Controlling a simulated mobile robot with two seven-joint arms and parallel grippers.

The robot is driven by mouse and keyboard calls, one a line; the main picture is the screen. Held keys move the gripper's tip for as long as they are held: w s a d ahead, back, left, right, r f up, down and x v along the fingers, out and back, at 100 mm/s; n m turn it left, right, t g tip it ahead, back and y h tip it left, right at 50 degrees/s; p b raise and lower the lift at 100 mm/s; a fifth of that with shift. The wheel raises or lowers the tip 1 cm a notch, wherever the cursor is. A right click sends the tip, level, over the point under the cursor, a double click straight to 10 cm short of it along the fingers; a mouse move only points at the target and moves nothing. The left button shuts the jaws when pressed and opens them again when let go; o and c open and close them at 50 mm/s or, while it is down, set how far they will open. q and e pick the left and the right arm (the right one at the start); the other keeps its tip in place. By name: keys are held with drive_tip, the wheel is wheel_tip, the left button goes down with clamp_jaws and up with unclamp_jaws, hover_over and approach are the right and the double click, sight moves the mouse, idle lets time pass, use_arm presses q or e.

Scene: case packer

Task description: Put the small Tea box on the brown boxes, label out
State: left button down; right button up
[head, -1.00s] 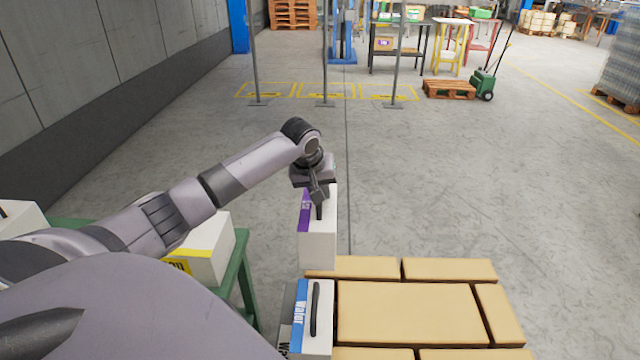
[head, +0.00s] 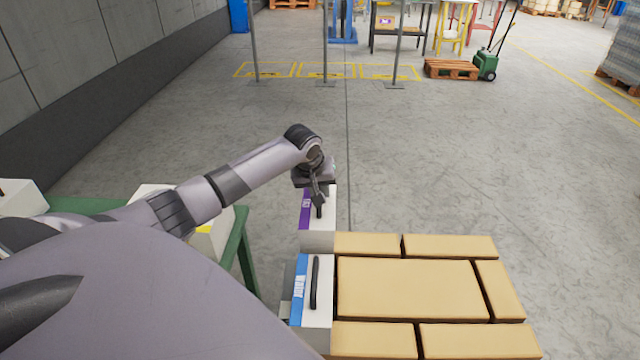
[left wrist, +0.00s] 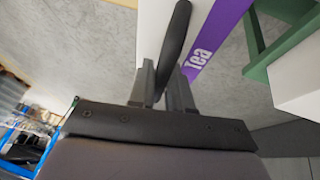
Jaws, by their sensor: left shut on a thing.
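The small Tea box (head: 319,240) is white with a purple label band on its left side. The word Tea on the band (left wrist: 205,50) reads in the left wrist view. My left gripper (head: 318,205) is shut on the black handle on top of the box, and the fingers also show around the handle in the left wrist view (left wrist: 162,85). The box is upright at the far left corner of the brown boxes (head: 410,288), behind the Water box. I cannot tell whether its base touches anything. My right gripper is not in view.
A white Water box (head: 318,318) with a blue band and black handle stands at the left edge of the brown boxes. A green table (head: 240,262) with white boxes is at the left. Open floor lies beyond and to the right.

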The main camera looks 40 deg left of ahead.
sight(319, 214)
use_arm(q)
drive_tip(key=shift+f+b, duration=1.05)
drive_tip(key=shift+f, duration=2.15)
drive_tip(key=c, duration=1)
unclamp_jaws()
drive_tip(key=shift+f, duration=0.15)
drive_tip(key=shift+p+v, duration=0.4)
drive_tip(key=shift+v, duration=3.3)
